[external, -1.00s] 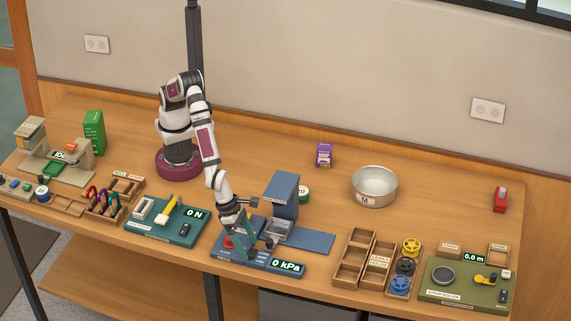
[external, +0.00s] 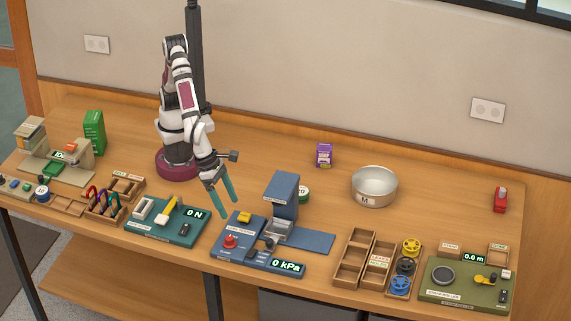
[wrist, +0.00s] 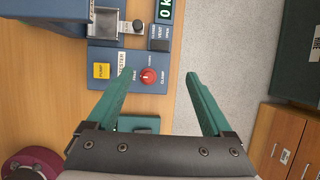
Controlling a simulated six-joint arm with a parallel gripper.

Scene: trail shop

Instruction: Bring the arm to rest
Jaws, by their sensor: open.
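My gripper (external: 222,202) is open and empty, with its two green fingers hanging in the air above the bench, just left of the blue leak tester. In the wrist view the fingers (wrist: 156,95) are spread wide with nothing between them. The leak tester (external: 257,258) has a red knob (external: 230,242), a yellow button (external: 244,217) and a display reading 0 kPa (external: 287,267). The wrist view also shows the red knob (wrist: 148,76) and the yellow button (wrist: 101,71) beyond the fingertips.
A teal force station (external: 165,229) reading 0 N is left of the tester. A metal pot (external: 374,198), wooden trays (external: 345,267) and a green strap station (external: 465,295) are on the right. A purple box (external: 324,155) stands behind.

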